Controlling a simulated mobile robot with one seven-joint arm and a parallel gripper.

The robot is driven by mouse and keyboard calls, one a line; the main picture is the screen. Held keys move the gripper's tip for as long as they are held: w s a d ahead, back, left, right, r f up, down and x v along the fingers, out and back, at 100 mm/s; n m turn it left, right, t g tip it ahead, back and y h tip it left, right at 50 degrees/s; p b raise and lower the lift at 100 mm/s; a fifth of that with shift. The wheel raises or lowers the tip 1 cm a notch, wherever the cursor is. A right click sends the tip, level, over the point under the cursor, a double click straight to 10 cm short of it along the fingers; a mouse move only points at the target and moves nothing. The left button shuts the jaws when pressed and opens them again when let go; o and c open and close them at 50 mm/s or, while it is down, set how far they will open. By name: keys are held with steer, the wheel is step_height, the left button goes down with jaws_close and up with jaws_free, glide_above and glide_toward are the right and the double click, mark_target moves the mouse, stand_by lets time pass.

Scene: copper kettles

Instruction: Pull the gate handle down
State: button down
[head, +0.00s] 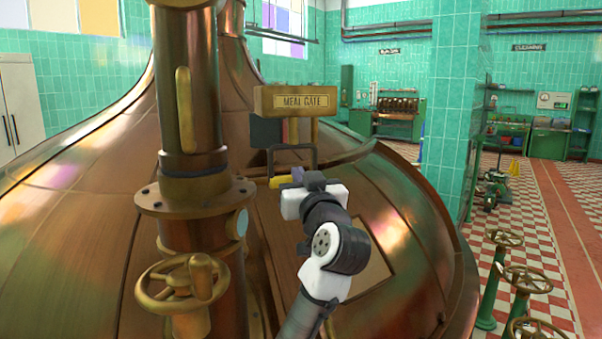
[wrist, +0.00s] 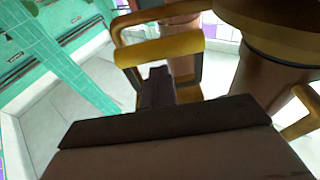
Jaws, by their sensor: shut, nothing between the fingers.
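The gate handle is a dark bracket with a yellow grip bar (head: 280,182), hanging below the brass MEAL GATE box (head: 294,100) in the head view. In the wrist view the yellow bar (wrist: 158,48) crosses the upper middle, with a dark arm at each end. My gripper (head: 297,174) is at the handle, its dark fingers partly in front of the bar. The wrist view shows the fingers (wrist: 158,76) shut and empty, their tips close to the bar between its dark arms. I cannot tell whether they touch it. Part of the bar is hidden in the head view.
The large copper kettle (head: 85,215) curves around and below the handle. A thick copper pipe (head: 190,100) with a brass handwheel (head: 182,283) stands to the left. Several green-stemmed valve wheels (head: 526,280) stand at the lower right. The checkered floor beyond is mostly clear.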

step_height(320, 180, down, 8)
steer(key=b, duration=0.6)
steer(key=shift+r, duration=0.15)
